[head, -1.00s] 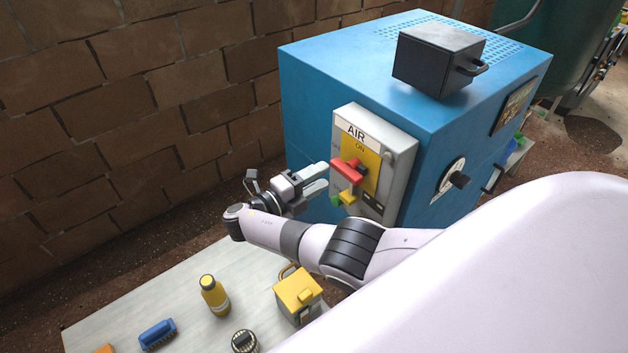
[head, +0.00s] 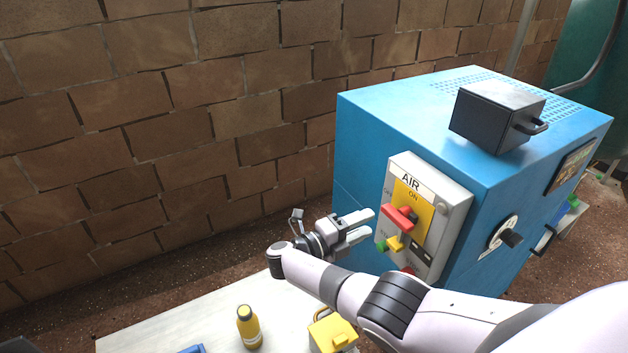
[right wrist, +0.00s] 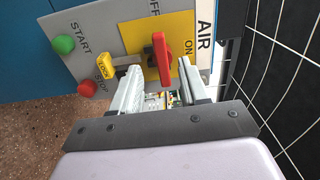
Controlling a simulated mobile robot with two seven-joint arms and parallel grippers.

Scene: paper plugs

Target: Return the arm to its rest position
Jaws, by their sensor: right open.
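My right arm (head: 330,285) reaches in from the lower right of the head view. My right gripper (head: 366,226) is open and empty, just left of the AIR panel (head: 452,212) on the blue machine. A red switch handle (head: 398,217) stands on the panel's yellow plate. In the right wrist view the red handle (right wrist: 162,58) lies ahead of the open fingers (right wrist: 162,84), which appear apart from it. My left gripper is not in view.
The blue machine (head: 365,150) stands at the right with a black box (head: 490,118) on top. A brick wall (head: 200,130) is behind. Green (right wrist: 63,44) and red (right wrist: 88,88) buttons sit on the panel.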

